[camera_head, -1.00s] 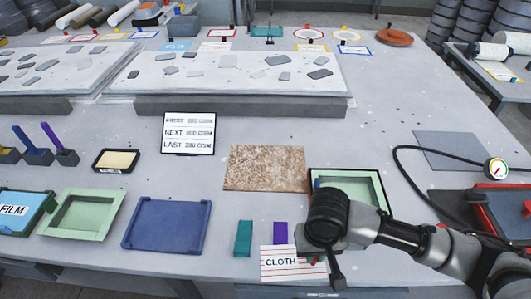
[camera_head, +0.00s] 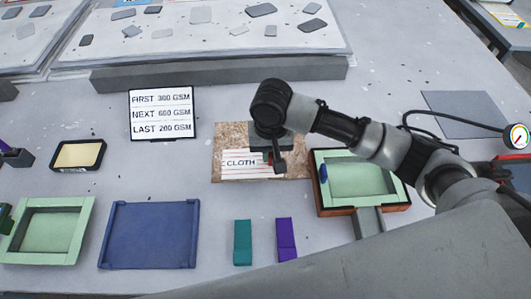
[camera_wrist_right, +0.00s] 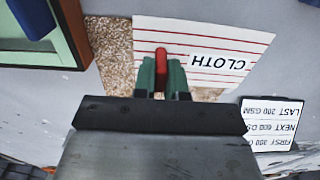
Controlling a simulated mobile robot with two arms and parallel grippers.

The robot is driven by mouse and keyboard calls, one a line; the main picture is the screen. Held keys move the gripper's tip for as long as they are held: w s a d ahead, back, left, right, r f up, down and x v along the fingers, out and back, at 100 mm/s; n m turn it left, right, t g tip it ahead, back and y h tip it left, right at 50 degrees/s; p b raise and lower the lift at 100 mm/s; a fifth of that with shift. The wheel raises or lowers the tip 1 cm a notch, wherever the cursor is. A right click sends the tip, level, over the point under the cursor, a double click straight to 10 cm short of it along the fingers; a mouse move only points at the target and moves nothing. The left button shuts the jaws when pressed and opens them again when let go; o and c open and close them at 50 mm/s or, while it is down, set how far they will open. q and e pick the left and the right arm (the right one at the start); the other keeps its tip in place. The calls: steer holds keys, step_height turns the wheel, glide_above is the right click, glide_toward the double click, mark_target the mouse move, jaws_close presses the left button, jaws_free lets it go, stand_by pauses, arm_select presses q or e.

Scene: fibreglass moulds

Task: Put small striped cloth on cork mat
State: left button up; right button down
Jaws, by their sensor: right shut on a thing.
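The small striped cloth (camera_head: 238,166), white with red lines and the word CLOTH, is over the left and middle part of the brown speckled cork mat (camera_head: 292,170). My right gripper (camera_head: 270,158) is shut on a red tab on the cloth, seen between green fingers in the right wrist view (camera_wrist_right: 161,75). The cloth (camera_wrist_right: 205,38) looks flat there and covers much of the mat (camera_wrist_right: 116,57). I cannot tell whether it touches the mat or hangs just above it.
A green mould in a dark-and-red frame (camera_head: 358,180) stands just right of the mat. A sign (camera_head: 162,114) stands to the back left. Teal (camera_head: 243,243) and purple (camera_head: 286,240) strips and a blue tray (camera_head: 149,236) lie in front.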

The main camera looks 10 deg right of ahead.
steer(key=w+f, duration=0.1)
steer(key=w, duration=0.2)
steer(key=shift+a+f, duration=0.1)
steer(key=shift+f, duration=0.65)
step_height(320, 180, down, 2)
steer(key=shift+f, duration=0.25)
arm_select(q)
steer(key=shift+w+r, duration=0.2)
steer(key=shift+w, duration=0.6)
arm_select(e)
steer(key=shift+f, duration=0.4)
steer(key=c, duration=1.2)
jaws_free()
steer(key=shift+f, duration=0.15)
arm_select(q)
steer(key=shift+f, duration=0.3)
arm_select(e)
step_height(320, 180, up, 12)
steer(key=shift+r, duration=0.2)
